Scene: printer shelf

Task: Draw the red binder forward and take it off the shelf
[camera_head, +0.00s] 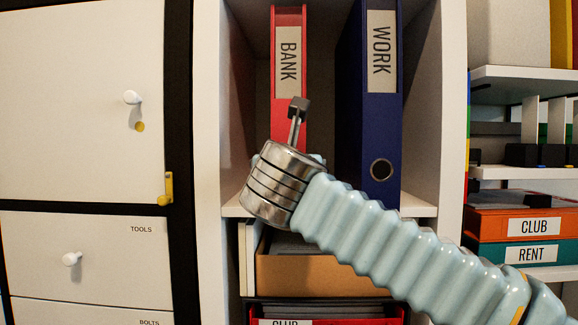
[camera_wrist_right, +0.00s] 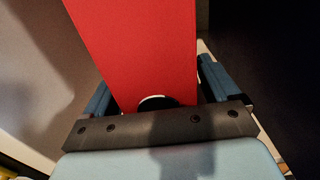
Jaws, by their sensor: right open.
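The red binder (camera_head: 290,60), labelled BANK, stands upright in the upper shelf compartment, left of a blue binder (camera_head: 381,120) labelled WORK. My right gripper (camera_head: 298,106) is in front of the red binder's lower spine and hides part of it in the head view. In the right wrist view, the red binder (camera_wrist_right: 135,50) fills the space between the two open fingers of this gripper (camera_wrist_right: 155,82). One finger is on each side of the spine. I cannot tell whether they touch it. My left gripper is not in view.
The white compartment wall (camera_head: 208,110) is close on the left of the red binder. A gap separates it from the blue binder. A brown box (camera_head: 320,275) sits on the shelf below. Drawers are at left, and shelves with folders (camera_head: 530,226) are at right.

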